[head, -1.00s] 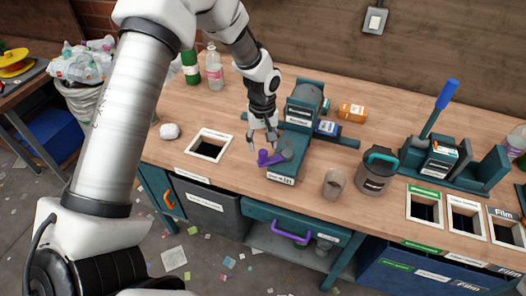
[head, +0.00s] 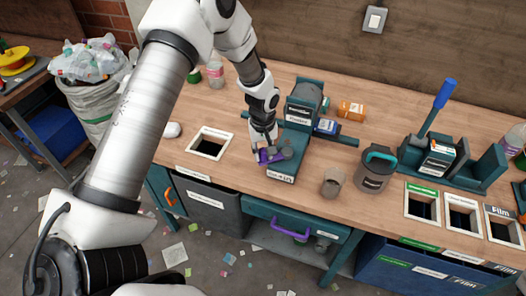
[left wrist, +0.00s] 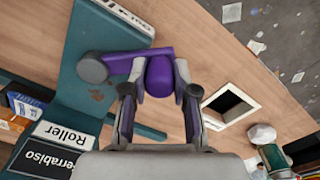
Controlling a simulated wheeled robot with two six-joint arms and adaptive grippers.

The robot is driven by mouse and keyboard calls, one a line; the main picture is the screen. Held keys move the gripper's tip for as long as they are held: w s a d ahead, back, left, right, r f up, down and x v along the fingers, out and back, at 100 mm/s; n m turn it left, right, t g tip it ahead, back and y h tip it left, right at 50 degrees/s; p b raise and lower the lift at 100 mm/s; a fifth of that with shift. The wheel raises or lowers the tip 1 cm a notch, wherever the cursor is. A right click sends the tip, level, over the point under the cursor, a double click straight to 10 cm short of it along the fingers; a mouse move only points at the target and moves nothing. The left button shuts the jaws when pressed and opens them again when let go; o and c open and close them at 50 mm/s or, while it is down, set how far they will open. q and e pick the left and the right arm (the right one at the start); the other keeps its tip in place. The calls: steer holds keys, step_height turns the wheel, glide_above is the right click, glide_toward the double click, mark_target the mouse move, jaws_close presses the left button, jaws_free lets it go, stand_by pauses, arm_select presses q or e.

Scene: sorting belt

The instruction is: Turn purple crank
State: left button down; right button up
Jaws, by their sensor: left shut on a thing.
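The purple crank (head: 268,156) sits on the side of the teal roller machine (head: 292,152) on the wooden table. In the left wrist view the crank's purple arm (left wrist: 117,63) runs from a grey hub (left wrist: 92,68) to a rounded purple handle (left wrist: 160,76). My left gripper (head: 265,152) is shut on the handle, which sits between its two fingers in the left wrist view (left wrist: 159,92). My right gripper is not in view.
A square table opening (head: 209,143) lies left of the machine. A beige cup (head: 333,182) and a dark grey pot (head: 374,168) stand to its right. An orange box (head: 351,110) and a blue box (head: 326,127) are behind. A blue-handled press (head: 436,155) stands farther right.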

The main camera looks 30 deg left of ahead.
arm_select(q)
steer(key=shift+s, duration=0.1)
steer(key=w+d+n, duration=0.2)
steer(key=d+n, duration=0.9)
steer(key=n, duration=0.8)
steer(key=shift+w+d+n, duration=0.4)
steer(key=shift+f, duration=0.1)
steer(key=c, duration=0.9)
jaws_free()
steer(key=shift+w, duration=0.1)
